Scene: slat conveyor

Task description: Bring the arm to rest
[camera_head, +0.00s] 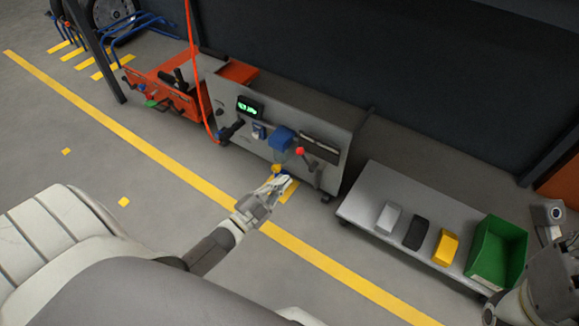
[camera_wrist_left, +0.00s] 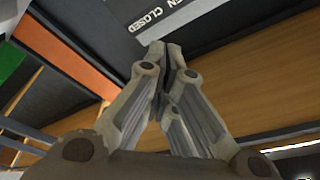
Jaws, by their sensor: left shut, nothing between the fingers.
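My left gripper (camera_head: 283,184) reaches out from the left arm over the floor, in front of the grey machine cabinet (camera_head: 335,122). Its fingers are together and nothing is held between them. In the left wrist view the same gripper (camera_wrist_left: 166,55) shows its two fingertips meeting, with only background beyond them. A part of my right arm (camera_head: 540,285) shows at the lower right edge of the head view; its fingers cannot be seen.
A low grey platform (camera_head: 365,190) at the right carries a light block (camera_head: 388,217), a black block (camera_head: 415,232), a yellow block (camera_head: 446,247) and a green bin (camera_head: 499,250). An orange unit (camera_head: 165,92) stands left of the cabinet. Open floor lies to the left.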

